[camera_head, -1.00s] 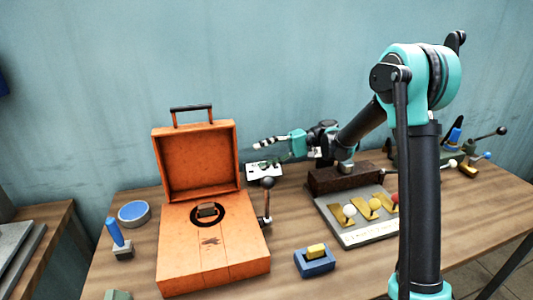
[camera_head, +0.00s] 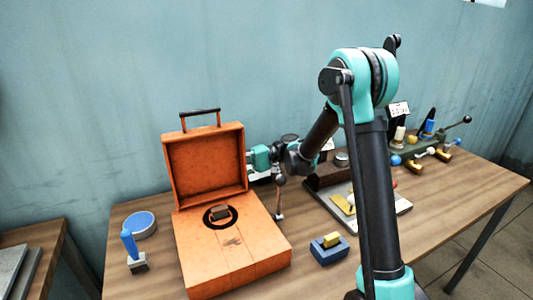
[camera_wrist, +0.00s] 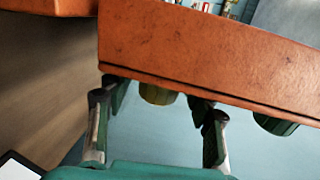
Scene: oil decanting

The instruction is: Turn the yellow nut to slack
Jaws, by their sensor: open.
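A yellow nut (camera_wrist: 157,95) shows in the wrist view, partly covered by the edge of the orange case (camera_wrist: 215,55). My gripper (camera_wrist: 156,112) is open, with one finger on each side of the nut; I cannot tell whether either touches it. A similar green knob (camera_wrist: 275,124) sits under the same edge, to the right. In the head view the orange case (camera_head: 235,255) stands open with its lid (camera_head: 205,165) raised. My gripper's fingers are hidden behind the lid there, and so is the yellow nut.
A lever with a dark ball (camera_head: 280,182) stands at the case's right side, near my arm. A blue holder with a yellow block (camera_head: 331,241) is in front. A blue-topped round tin (camera_head: 140,225) and a blue-handled tool (camera_head: 130,248) lie left. A wall closes the back.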

